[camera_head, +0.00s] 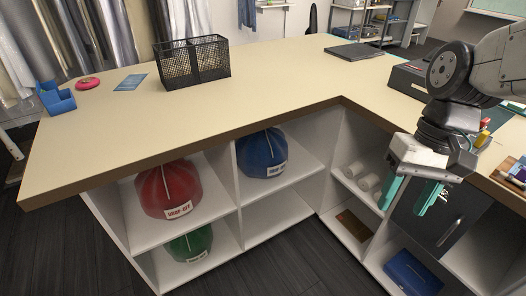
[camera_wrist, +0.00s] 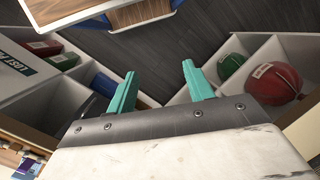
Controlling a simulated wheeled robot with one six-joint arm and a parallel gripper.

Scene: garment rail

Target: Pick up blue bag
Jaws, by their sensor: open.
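The blue bag (camera_head: 262,152) is a round, tied sack with a white label. It sits on the upper shelf of the middle compartment under the counter, in the head view. My gripper (camera_head: 410,196) has teal fingers spread apart with nothing between them. It hangs to the right of the blue bag, in front of the right-hand shelves. In the wrist view the gripper's fingers (camera_wrist: 157,88) are apart, over dark floor. I cannot make out the blue bag in the wrist view.
A red bag (camera_head: 170,188) and a green bag (camera_head: 190,243) sit in the left compartments; the red one (camera_wrist: 273,82) and green one (camera_wrist: 232,64) show in the wrist view. The L-shaped counter (camera_head: 250,98) overhangs the shelves. A black wire basket (camera_head: 193,62) stands on top.

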